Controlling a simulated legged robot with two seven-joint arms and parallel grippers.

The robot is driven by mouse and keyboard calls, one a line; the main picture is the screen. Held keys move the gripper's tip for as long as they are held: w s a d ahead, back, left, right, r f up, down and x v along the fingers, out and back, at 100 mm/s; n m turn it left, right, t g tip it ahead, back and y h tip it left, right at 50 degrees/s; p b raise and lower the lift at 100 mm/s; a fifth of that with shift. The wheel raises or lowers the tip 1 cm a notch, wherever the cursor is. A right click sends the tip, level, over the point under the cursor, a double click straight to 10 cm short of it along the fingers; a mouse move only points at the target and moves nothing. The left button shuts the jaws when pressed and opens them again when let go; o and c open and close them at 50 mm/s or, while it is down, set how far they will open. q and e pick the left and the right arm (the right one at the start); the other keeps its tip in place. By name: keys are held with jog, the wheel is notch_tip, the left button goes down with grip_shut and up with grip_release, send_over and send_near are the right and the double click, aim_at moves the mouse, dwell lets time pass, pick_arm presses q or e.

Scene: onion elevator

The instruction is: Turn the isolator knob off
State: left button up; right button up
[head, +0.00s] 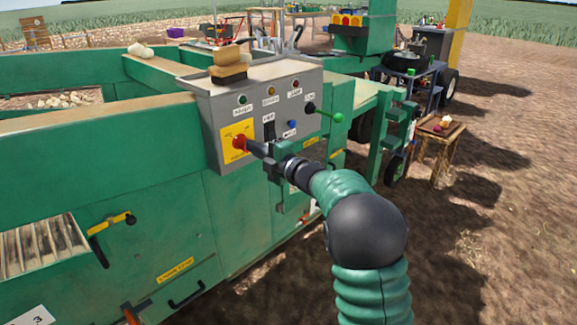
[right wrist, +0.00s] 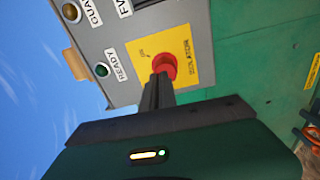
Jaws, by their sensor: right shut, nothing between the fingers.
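The isolator knob (head: 239,142) is red and sits on a yellow plate (head: 229,133) on the front of a grey control box (head: 210,115). My right gripper (head: 250,146) reaches in from the right with its shut fingertips at the knob. In the right wrist view the red knob (right wrist: 164,66) shows just beyond the fingers (right wrist: 158,90), which cover its lower part. The fingers look shut with nothing between them. I cannot tell whether they touch the knob. The lettering on the yellow plate (right wrist: 185,70) appears turned in this view. My left gripper is not in view.
The box also carries a green-ended lever (head: 338,117), a blue button (head: 292,124) and indicator lamps. Open soil (head: 480,220) lies right.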

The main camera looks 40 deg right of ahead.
jog(key=f, duration=0.2)
jog(key=shift+d+f+g, duration=0.25)
jog(key=shift+f+g, duration=0.05)
jog(key=shift+c, duration=0.3)
jog(key=o, duration=0.5)
jog(key=shift+f, duration=0.4)
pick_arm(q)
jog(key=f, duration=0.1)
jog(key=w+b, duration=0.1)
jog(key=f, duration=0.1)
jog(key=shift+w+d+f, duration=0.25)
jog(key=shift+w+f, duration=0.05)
pick_arm(e)
jog(key=s, duration=0.5)
jog(key=s+d, duration=0.1)
jog(key=s, duration=0.5)
jog(key=s+d, duration=0.1)
jog(key=s, duration=0.4)
jog(key=shift+s+r, duration=0.15)
jog(key=shift+r, duration=0.05)
pick_arm(q)
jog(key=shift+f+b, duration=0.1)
jog(key=shift+b, duration=0.25)
pick_arm(e)
jog(key=shift+d, duration=0.1)
